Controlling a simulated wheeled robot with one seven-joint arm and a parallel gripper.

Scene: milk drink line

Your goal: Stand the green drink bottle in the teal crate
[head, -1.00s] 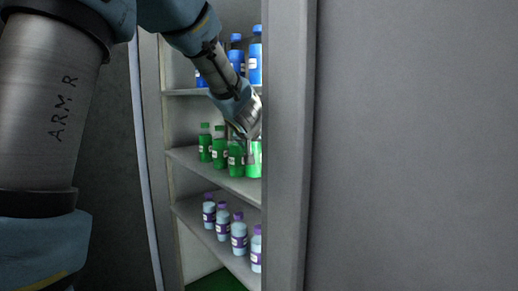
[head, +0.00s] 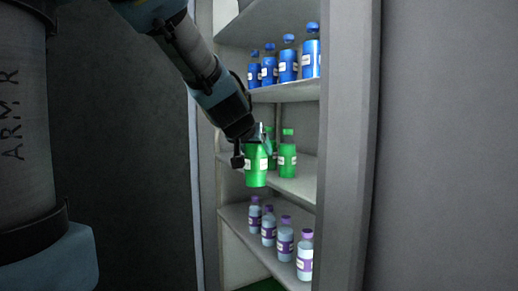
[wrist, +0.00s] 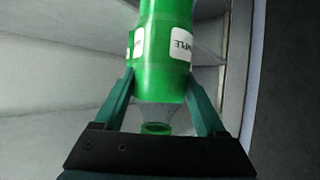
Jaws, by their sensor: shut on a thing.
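A green drink bottle (head: 256,168) with a white label hangs upright, cap up, from my gripper (head: 257,143) in the head view. It is in front of the middle shelf. In the wrist view my gripper (wrist: 160,88) has one finger on each side of the green bottle (wrist: 163,72), with its cap toward the palm. Other green bottles (head: 287,158) stand on the shelf behind, one partly hidden by the held bottle. The teal crate is not in view.
The cabinet's right side wall (head: 348,150) stands close to the right of the shelves. Blue bottles (head: 288,66) stand on the shelf above and purple-capped bottles (head: 285,240) on the shelf below. The space left of the cabinet is dark and looks clear.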

